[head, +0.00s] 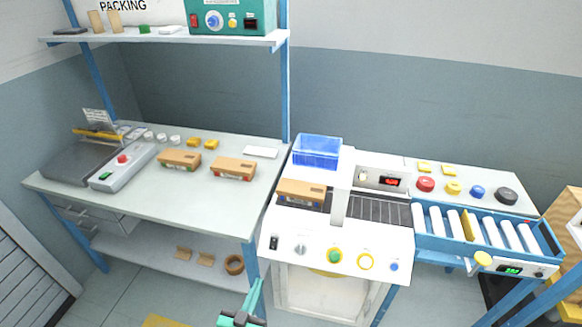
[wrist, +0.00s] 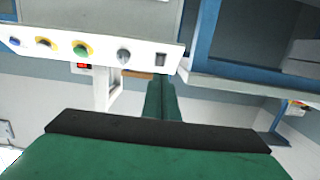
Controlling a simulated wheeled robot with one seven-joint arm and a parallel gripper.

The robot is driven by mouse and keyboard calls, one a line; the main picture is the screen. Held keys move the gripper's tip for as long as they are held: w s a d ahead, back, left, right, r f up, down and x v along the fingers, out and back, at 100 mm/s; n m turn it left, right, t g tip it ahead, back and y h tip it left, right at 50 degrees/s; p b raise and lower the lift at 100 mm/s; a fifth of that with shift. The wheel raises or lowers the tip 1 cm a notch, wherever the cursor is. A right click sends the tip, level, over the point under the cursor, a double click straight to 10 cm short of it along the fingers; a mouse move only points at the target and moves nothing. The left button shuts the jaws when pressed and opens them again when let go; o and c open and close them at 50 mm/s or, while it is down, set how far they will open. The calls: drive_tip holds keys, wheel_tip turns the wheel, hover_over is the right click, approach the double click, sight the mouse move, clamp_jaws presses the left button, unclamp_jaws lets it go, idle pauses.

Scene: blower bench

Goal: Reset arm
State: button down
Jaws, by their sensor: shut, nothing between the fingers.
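My gripper (head: 256,285) shows at the bottom middle of the head view, in front of the benches, near the gap between the packing table (head: 80,190) and the white machine (head: 300,235). Its green fingers are together with nothing between them. In the wrist view, the shut gripper (wrist: 160,85) points toward the machine's control panel (wrist: 60,45), which appears upside down. The fingers look apart from the panel and the table. Most of my arm is out of view.
A roller conveyor (head: 480,230) is at right. Floor (head: 185,300) shows below the table.

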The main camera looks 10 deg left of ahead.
drive_tip(key=s+d+f+n+g+y, duration=0.1)
drive_tip(key=s+d+f, duration=0.25)
drive_tip(key=s, duration=0.55)
drive_tip(key=s+d+f+n+g+y, duration=0.1)
drive_tip(key=s+d+f+g+y, duration=0.1)
drive_tip(key=s+d, duration=0.5)
drive_tip(key=s+d+r+t+h, duration=0.1)
drive_tip(key=s+d+r, duration=0.3)
drive_tip(key=s+r, duration=0.2)
drive_tip(key=s+d+r+m, duration=0.1)
drive_tip(key=s+d+r, duration=0.3)
drive_tip(key=s+r, duration=0.3)
drive_tip(key=s, duration=0.3)
drive_tip(key=shift+r+t+h, duration=0.3)
drive_tip(key=shift+t+h, duration=0.1)
